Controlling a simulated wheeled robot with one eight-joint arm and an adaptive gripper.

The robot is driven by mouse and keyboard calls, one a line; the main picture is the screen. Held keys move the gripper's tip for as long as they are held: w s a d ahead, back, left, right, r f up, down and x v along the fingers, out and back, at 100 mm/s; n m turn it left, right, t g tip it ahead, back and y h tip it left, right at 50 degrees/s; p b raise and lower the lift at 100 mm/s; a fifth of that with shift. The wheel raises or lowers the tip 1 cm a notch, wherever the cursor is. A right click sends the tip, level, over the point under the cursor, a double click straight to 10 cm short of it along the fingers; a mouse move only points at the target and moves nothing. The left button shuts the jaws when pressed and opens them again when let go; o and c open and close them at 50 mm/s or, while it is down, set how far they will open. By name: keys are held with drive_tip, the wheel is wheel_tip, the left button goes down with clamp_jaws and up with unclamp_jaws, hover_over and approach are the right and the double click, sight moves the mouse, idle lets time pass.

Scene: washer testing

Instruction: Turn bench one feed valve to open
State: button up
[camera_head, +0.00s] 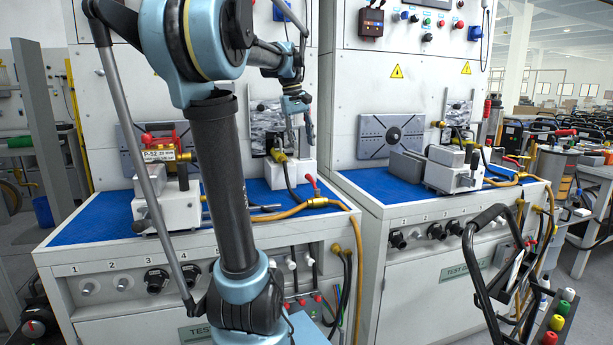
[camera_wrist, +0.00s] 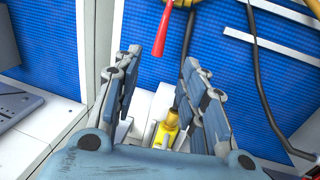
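On the left bench, a red lever handle (camera_head: 312,184) stands up by the orange hose near the blue top's right edge. A red lever (camera_wrist: 174,22) at the top of the wrist view, pointing down, looks like the same one. I cannot tell from these frames whether it is the feed valve. My gripper (camera_head: 300,132) hangs above the white block behind that lever. In the wrist view my gripper (camera_wrist: 160,82) has its two fingers apart, with nothing held. A yellow fitting (camera_wrist: 169,132) shows between the fingers, lower down; it also shows in the head view (camera_head: 278,156).
A gauge block with a red-handled brass valve (camera_head: 165,154) stands on the left of the bench. The orange hose (camera_head: 300,208) crosses its front. A second bench (camera_head: 455,270) stands to the right, and a black-framed cart (camera_head: 482,282) stands in front of it.

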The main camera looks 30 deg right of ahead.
sight(309, 176)
drive_tip(key=f, duration=0.4)
drive_tip(key=d+f, duration=0.1)
drive_tip(key=f, duration=0.3)
drive_tip(key=d+f, duration=0.1)
drive_tip(key=f, duration=0.3)
drive_tip(key=shift+s+d+f, duration=0.2)
drive_tip(key=shift+s+f, duration=0.05)
drive_tip(key=shift+s, duration=0.1)
clamp_jaws()
